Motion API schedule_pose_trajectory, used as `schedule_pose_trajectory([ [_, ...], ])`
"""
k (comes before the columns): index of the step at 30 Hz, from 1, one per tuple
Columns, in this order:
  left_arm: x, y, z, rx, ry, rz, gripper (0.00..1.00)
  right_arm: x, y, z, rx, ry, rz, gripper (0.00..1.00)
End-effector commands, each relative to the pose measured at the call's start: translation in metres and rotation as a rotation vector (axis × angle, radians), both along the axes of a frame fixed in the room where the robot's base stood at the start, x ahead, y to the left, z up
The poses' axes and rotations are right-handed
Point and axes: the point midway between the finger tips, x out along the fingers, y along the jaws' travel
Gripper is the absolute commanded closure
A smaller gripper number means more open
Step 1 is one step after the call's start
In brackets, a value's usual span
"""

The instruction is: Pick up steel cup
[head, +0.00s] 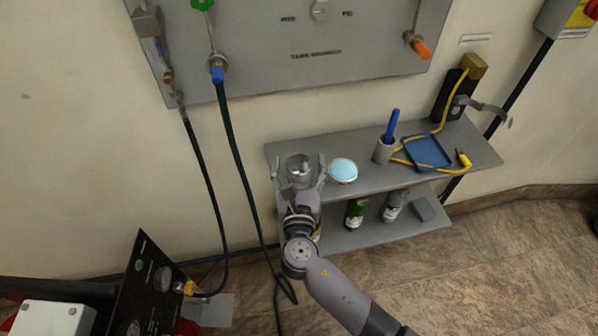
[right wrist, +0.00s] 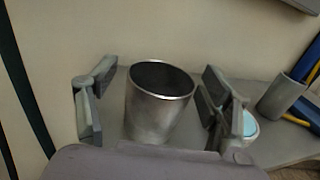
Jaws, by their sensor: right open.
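The steel cup (head: 298,166) stands upright at the left end of the upper shelf in the head view. It also shows large in the right wrist view (right wrist: 158,105), with its open mouth up. My right gripper (head: 298,172) is open, with one finger on each side of the cup. In the right wrist view the fingers (right wrist: 155,105) stand apart from the cup's wall, with a gap on both sides. The cup's lower part is hidden by the gripper. My left gripper is not in view.
A round container with a light blue top (head: 343,169) stands close to the right finger. A grey holder (head: 383,151) with a blue pen, a blue tray (head: 428,153) and a yellow cable lie further right on the shelf (head: 375,180). Bottles (head: 354,213) stand on the lower shelf.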

Motion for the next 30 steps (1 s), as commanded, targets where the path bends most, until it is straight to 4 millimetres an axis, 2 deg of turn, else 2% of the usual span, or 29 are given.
schedule_pose_trajectory([
  [2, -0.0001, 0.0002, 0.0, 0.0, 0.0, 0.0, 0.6, -0.0002, 0.0, 0.0, 0.0, 0.0, 0.0, 0.31],
  [24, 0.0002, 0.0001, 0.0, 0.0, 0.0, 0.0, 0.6, -0.0003, -0.0002, 0.0004, 0.0, -0.001, -0.001, 0.79],
  [30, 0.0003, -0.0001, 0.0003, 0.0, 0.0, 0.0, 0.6, -0.0003, -0.0001, 0.0013, 0.0, -0.001, -0.001, 0.8],
])
